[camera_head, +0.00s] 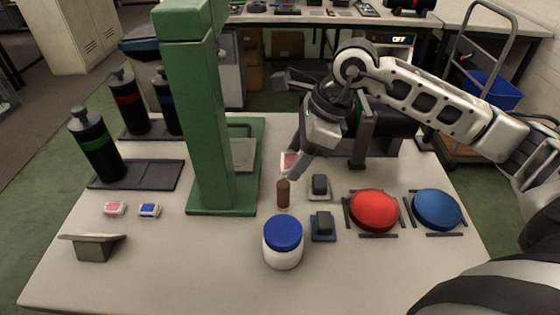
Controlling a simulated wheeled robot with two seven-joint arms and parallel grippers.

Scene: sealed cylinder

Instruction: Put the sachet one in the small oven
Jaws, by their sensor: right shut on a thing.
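My right gripper (297,162) reaches in from the right and is above the table, behind the small brown cylinder. It is shut on a small pink-and-white sachet (289,161), partly hidden by the finger. Two similar small packets lie on the table at the left, one pink and white (115,208), one blue and white (149,210). My left gripper is not in view.
A green press (204,120) stands left of centre. The brown cylinder (283,193), a blue-lidded white jar (283,242), red (374,210) and blue (437,209) round buttons stand in front. Bottles (97,145) stand at left.

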